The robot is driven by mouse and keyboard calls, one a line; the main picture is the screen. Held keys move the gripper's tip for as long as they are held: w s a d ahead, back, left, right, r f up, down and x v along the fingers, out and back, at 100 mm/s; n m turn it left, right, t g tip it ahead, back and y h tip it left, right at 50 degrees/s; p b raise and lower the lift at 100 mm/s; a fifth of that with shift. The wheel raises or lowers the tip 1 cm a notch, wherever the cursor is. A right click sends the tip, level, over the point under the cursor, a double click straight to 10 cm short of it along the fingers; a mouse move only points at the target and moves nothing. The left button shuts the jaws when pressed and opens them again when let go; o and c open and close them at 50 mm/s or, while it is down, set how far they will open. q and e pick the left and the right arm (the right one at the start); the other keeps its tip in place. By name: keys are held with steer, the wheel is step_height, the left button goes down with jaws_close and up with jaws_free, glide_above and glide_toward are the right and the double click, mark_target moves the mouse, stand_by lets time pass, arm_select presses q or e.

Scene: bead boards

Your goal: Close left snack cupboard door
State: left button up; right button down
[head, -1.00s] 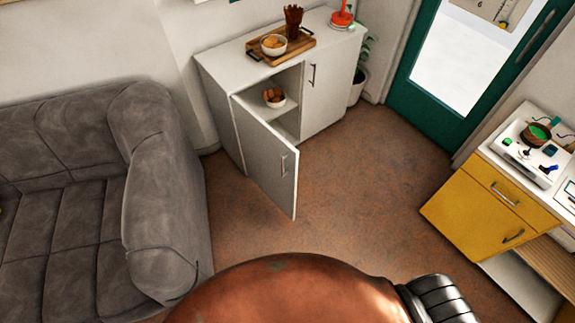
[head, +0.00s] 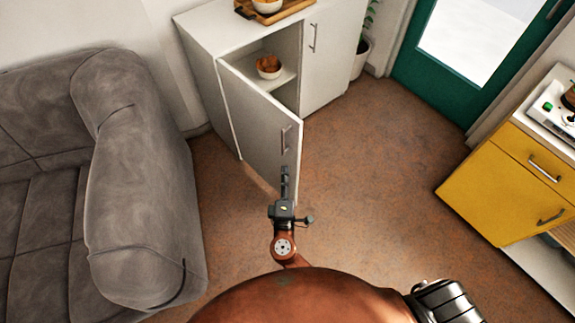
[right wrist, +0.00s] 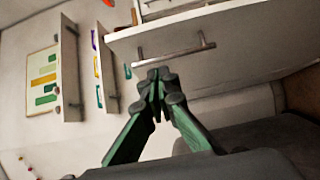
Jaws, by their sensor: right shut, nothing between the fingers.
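The white snack cupboard (head: 205,25) stands against the back wall. Its left door (head: 255,125) hangs open, swung out toward me, with a bar handle (head: 286,139) near its free edge. The right door (head: 328,55) is closed. My right gripper (head: 285,175) is shut and empty, in front of the open door near its free edge, below the handle in the head view. In the right wrist view the shut fingertips (right wrist: 156,76) appear close to a bar handle (right wrist: 174,51); I cannot tell whether they touch anything. My left gripper is not in view.
A grey sofa (head: 140,190) fills the left side. A bowl of snacks (head: 268,67) sits on the cupboard's inner shelf. A wooden tray (head: 275,13) rests on top. A yellow drawer unit (head: 495,190) stands at right. The floor (head: 375,190) between is clear.

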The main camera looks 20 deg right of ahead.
glide_toward(294, 137)
steer(key=w+a, duration=0.2)
steer(key=w, duration=0.2)
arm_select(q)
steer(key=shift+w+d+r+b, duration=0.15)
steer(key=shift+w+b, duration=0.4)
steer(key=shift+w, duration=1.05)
arm_select(e)
steer(key=shift+w+d+f, duration=0.1)
steer(key=shift+w+d, duration=0.15)
steer(key=shift+d, duration=0.4)
steer(key=shift+w+d+r, duration=0.1)
steer(key=shift+w+d, duration=0.2)
steer(key=shift+d, duration=0.35)
steer(key=shift+w+d+f, duration=0.1)
steer(key=shift+w+d, duration=0.15)
steer(key=shift+d, duration=0.4)
